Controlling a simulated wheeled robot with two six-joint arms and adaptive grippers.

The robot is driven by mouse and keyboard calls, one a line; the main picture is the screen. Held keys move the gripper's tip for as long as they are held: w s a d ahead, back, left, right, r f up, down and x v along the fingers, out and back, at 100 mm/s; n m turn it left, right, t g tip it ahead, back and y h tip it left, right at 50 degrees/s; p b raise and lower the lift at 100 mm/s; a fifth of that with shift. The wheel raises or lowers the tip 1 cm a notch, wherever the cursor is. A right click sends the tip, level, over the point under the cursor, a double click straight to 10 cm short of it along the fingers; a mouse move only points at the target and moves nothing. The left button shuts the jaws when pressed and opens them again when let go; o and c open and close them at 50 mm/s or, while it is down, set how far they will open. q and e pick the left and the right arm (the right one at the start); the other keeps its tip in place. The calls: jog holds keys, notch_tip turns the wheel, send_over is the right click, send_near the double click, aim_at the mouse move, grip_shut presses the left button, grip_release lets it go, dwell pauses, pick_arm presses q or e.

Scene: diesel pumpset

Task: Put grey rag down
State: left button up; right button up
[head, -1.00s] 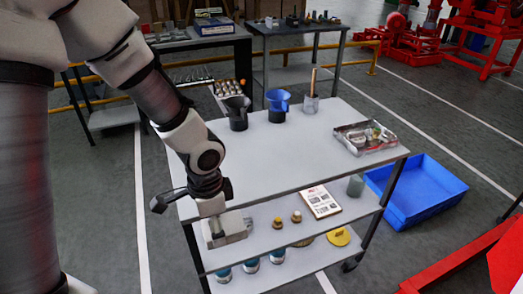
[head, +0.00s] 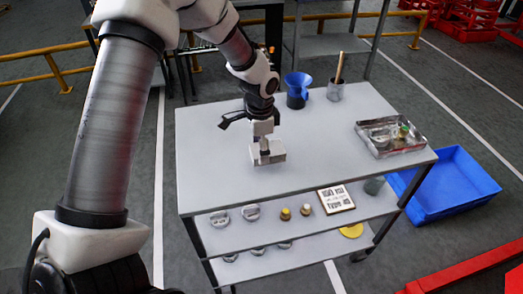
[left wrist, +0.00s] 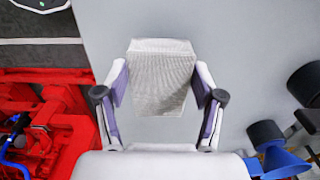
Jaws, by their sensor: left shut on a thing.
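My left gripper (head: 264,138) points down over the front-middle of the cart's grey top shelf (head: 330,135). It is shut on the grey rag (head: 268,154), a folded pale block just below the fingertips. In the left wrist view the rag (left wrist: 161,80) has a woven texture and sits between the two fingers (left wrist: 160,95), with the plain grey shelf behind it. I cannot tell whether the rag's underside touches the shelf. My right gripper is not in view.
A blue funnel (head: 297,88) and a cup with a stick (head: 336,88) stand at the back of the top. A metal tray (head: 390,137) with parts sits at right. The top's front left is clear. A blue bin (head: 455,190) lies on the floor.

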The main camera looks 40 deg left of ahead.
pick_arm(q)
notch_tip(320, 180, down, 3)
jog(key=shift+r+p, duration=0.1)
jog(key=shift+p, duration=0.25)
jog(key=shift+w+a+f, duration=0.1)
jog(key=shift+w+f, duration=0.05)
jog(key=shift+f, duration=0.3)
jog(key=o, duration=1)
notch_tip(320, 180, up, 12)
jog(key=shift+r+b, duration=0.2)
jog(key=shift+b, duration=0.45)
